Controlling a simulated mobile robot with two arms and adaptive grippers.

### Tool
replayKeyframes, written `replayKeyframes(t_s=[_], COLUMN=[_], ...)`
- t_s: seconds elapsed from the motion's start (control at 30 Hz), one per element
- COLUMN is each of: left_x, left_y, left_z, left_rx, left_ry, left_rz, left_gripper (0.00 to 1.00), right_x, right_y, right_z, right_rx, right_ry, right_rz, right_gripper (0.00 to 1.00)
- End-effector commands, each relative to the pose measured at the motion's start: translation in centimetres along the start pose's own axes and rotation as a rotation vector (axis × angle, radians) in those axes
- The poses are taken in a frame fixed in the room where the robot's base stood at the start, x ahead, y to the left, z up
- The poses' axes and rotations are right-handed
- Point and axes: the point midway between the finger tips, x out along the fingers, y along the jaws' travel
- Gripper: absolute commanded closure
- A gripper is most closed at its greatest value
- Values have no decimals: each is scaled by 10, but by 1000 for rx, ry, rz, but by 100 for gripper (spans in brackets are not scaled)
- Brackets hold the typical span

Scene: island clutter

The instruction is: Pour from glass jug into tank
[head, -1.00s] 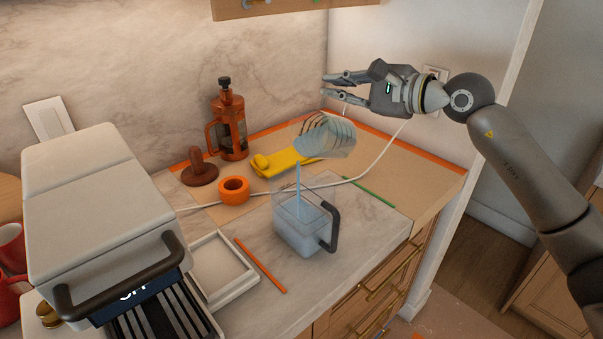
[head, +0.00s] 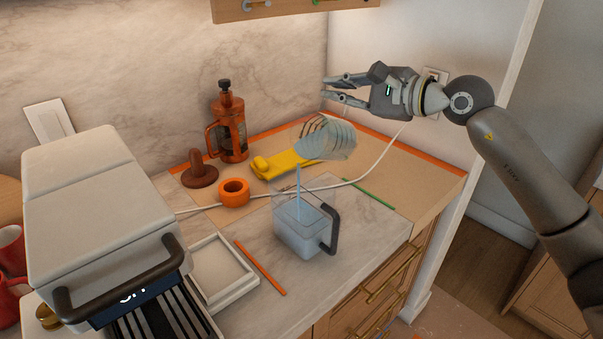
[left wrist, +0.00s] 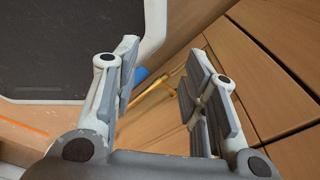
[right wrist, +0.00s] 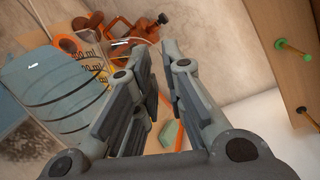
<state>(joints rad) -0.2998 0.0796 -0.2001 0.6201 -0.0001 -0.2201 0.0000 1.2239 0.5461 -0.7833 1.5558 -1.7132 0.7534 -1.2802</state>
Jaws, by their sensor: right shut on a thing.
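The clear glass jug (head: 328,138) is tilted in the air above the tank, with its mouth toward the lower left. It also shows large, with ml marks, at the left of the right wrist view (right wrist: 55,88). My right gripper (head: 327,87) is above the jug and shut on it; the exact grip is hard to see. A thin blue stream (head: 298,180) falls into the clear tank (head: 296,238). The tank stands upright on the counter, has a dark handle on its right and holds pale liquid. My left gripper (left wrist: 165,70) is open and empty.
A white coffee machine (head: 95,210) fills the left. A white tray (head: 238,290), orange tape roll (head: 234,192), brown tamper (head: 200,174), orange French press (head: 230,125) and yellow object (head: 280,163) surround the tank. A white cable (head: 350,180) crosses behind it. Wooden drawers (head: 365,285) are below.

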Motion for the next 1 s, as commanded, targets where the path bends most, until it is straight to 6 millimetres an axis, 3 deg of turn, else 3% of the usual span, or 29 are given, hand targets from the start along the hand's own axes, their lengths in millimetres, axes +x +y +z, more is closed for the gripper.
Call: replayKeyframes(t_s=[0.3, 1.0], left_x=[9, 8], left_y=[0, 0], left_z=[1, 1], left_rx=[0, 0], left_ry=[0, 0], left_rz=[0, 0], left_gripper=[60, 60], right_x=[0, 0], right_y=[1, 0], right_z=[6, 6], right_rx=[-51, -53], right_ry=[7, 8], right_rz=[-5, -5], right_gripper=[100, 100])
